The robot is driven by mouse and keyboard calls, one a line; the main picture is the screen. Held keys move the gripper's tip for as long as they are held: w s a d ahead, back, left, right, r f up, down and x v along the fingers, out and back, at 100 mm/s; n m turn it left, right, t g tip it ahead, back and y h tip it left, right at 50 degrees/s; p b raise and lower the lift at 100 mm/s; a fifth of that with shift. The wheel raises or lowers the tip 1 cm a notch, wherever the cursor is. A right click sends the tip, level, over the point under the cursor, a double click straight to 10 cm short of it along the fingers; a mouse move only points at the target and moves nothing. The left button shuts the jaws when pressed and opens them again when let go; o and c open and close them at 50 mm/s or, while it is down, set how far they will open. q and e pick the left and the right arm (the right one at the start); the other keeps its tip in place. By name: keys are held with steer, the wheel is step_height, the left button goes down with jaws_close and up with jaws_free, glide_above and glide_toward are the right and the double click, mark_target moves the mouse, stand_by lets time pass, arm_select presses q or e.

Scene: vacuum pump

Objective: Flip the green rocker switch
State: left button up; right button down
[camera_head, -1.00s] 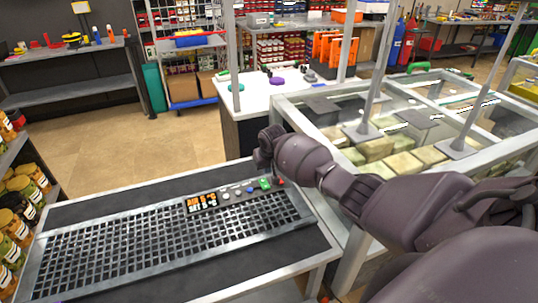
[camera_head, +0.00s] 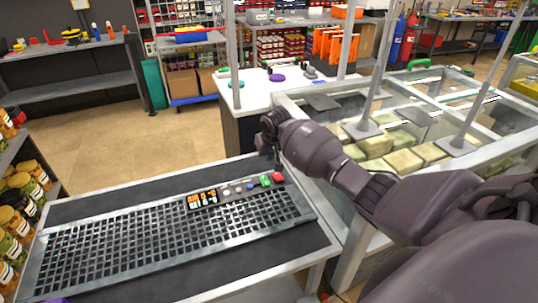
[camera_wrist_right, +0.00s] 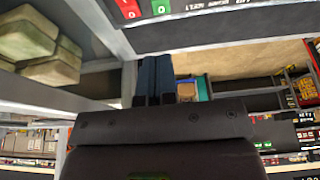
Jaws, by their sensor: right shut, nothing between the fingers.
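The green rocker switch (camera_head: 266,180) is near the right end of the control strip on the vacuum pump's top, beside a red switch (camera_head: 278,177). In the right wrist view the green switch (camera_wrist_right: 161,5) is cut by the top edge, with the red one (camera_wrist_right: 128,8) left of it. My right gripper (camera_head: 276,165) hangs just behind and above the two switches, its fingers pointing down. In the wrist view its fingers (camera_wrist_right: 154,78) are together and hold nothing, apart from the switches in the picture. Whether a fingertip touches the panel is unclear. My left gripper is out of view.
The strip has an orange-digit display (camera_head: 201,198) and several small round buttons. A glass-topped frame (camera_head: 350,235) holding pale blocks stands on the right. Shelved jars (camera_head: 20,205) are at the far left.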

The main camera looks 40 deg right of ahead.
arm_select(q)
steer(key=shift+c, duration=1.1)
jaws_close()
arm_select(e)
steer(key=w+a+r+n+t, duration=0.3)
steer(key=a+n+t, duration=0.1)
steer(key=a+t, duration=0.2)
steer(key=s+a+f+n+t+y, duration=0.2)
steer(key=s+a+f+t, duration=0.15)
steer(key=s+a, duration=0.35)
arm_select(q)
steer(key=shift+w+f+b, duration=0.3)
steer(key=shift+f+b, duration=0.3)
steer(key=shift+b, duration=0.4)
arm_select(e)
steer(key=s+f, duration=0.4)
steer(key=s, duration=0.6)
steer(key=s+a+f+m+g, duration=0.1)
steer(key=s+f, duration=0.4)
steer(key=s, duration=0.5)
steer(key=s+a+f+m+h, duration=0.1)
steer(key=s+f, duration=0.3)
steer(key=s, duration=0.6)
steer(key=shift+f, duration=0.35)
steer(key=shift+g, duration=0.25)
